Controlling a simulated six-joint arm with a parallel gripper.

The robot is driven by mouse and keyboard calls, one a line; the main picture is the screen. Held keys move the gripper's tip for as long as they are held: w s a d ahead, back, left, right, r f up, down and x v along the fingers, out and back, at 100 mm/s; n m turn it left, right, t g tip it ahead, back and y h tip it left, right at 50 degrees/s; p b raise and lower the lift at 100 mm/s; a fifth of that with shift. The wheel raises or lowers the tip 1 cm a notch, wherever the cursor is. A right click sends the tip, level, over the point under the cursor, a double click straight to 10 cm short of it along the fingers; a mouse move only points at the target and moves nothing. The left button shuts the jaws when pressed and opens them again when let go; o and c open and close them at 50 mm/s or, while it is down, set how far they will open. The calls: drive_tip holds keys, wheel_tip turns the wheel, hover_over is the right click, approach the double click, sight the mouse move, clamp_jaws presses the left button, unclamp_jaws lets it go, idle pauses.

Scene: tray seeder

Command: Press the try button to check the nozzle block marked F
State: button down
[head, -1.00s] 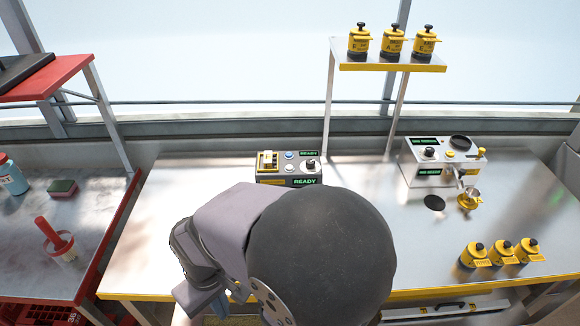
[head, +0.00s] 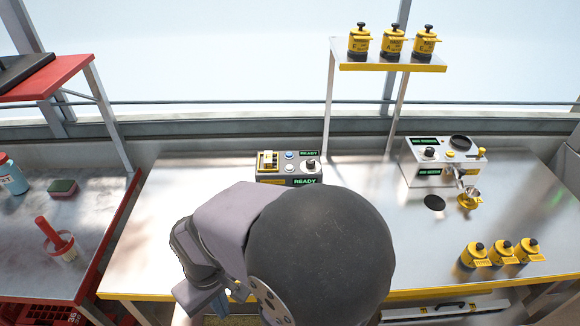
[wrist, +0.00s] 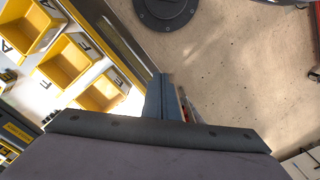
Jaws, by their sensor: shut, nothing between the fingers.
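A dark control box (head: 288,172) with lit READY displays stands at the back middle of the bench in the head view. Yellow nozzle blocks with black knobs stand on the raised shelf (head: 394,44) and at the bench's front right (head: 502,252). Their letters are too small to read surely, so I cannot pick out F. My gripper (wrist: 167,97) is shut and empty in the wrist view, over the floor, apart from the box.
A silver machine (head: 425,172) with green displays and a yellow-rimmed cup stands at the right. Yellow bins (wrist: 73,65) show at the left in the wrist view. A red-edged side bench (head: 85,235) holds a bottle and sponge. The bench's middle is partly hidden by my arm.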

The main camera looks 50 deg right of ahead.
drive_tip(key=w+d+r+m+t+y+p, duration=0.1)
drive_tip(key=w+d+r+m, duration=0.15)
drive_tip(key=w, duration=0.35)
drive_tip(key=w+d+r+m+t+y+p, duration=0.1)
drive_tip(key=w+d, duration=0.2)
drive_tip(key=w, duration=0.3)
wheel_tip(320, 180, up, 6)
drive_tip(key=m+t+h+p, duration=0.3)
drive_tip(key=m+t+p, duration=0.2)
drive_tip(key=m+t, duration=0.2)
hover_over(289, 168)
drive_tip(key=shift+s+d+f, duration=0.2)
drive_tip(key=shift+s+d, duration=0.05)
drive_tip(key=shift+s, duration=0.2)
drive_tip(key=shift+f, duration=0.1)
wheel_tip(289, 168, down, 8)
drive_tip(key=b, duration=0.4)
drive_tip(key=shift+r, duration=0.25)
drive_tip(key=shift+f+b, duration=0.55)
drive_tip(key=shift+b, duration=0.2)
